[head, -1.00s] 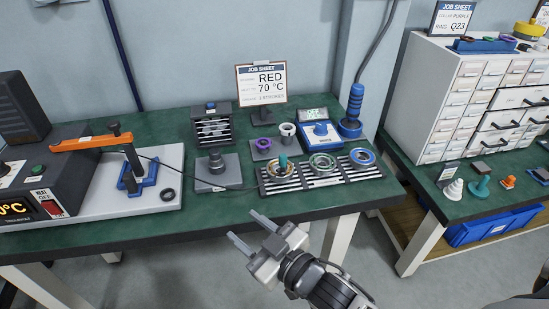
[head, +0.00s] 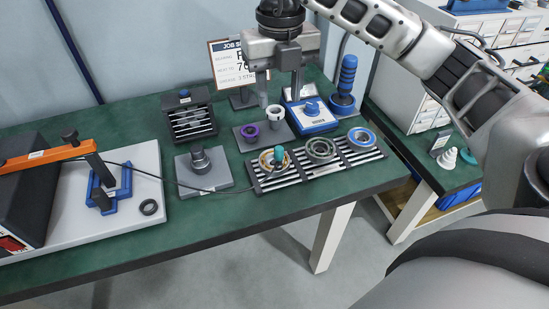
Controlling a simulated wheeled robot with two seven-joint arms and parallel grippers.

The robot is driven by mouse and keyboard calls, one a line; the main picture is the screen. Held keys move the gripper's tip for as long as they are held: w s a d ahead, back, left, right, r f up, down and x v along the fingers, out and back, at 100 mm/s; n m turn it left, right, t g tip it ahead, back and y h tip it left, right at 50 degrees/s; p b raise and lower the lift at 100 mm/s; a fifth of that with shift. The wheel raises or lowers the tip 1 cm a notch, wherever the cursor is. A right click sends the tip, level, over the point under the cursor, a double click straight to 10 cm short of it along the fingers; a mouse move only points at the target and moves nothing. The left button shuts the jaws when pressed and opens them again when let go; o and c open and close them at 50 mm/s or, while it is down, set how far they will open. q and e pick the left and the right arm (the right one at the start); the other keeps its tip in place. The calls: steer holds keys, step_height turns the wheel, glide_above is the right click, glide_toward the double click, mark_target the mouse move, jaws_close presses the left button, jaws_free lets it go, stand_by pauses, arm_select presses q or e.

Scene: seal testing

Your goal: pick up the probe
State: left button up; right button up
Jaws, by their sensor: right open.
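A small upright teal piece (head: 279,153), which I take for the probe, stands in a bronze-coloured ring (head: 266,164) at the left end of the slotted rack (head: 318,174). A thin black cable (head: 215,191) runs from the orange-armed device to the rack's left end; I cannot tell where it ends. My right gripper (head: 279,100) is open, its fingers pointing down above the back of the table. It appears behind the teal piece and close to a white cup (head: 275,114), with nothing between its fingers. My left gripper is not in view.
The rack also holds a grey-green ring (head: 321,149) and a blue ring (head: 361,137).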

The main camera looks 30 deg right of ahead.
mark_target(279, 148)
step_height(279, 148, down, 10)
steer(key=shift+s+r, duration=0.1)
steer(key=shift+s+a+f+p, duration=0.1)
steer(key=shift+f+p, duration=0.2)
steer(key=shift+f, duration=1.05)
steer(key=shift+s+a+f+p, duration=0.1)
steer(key=shift+f+p, duration=0.15)
steer(key=shift+f, duration=1.1)
jaws_close()
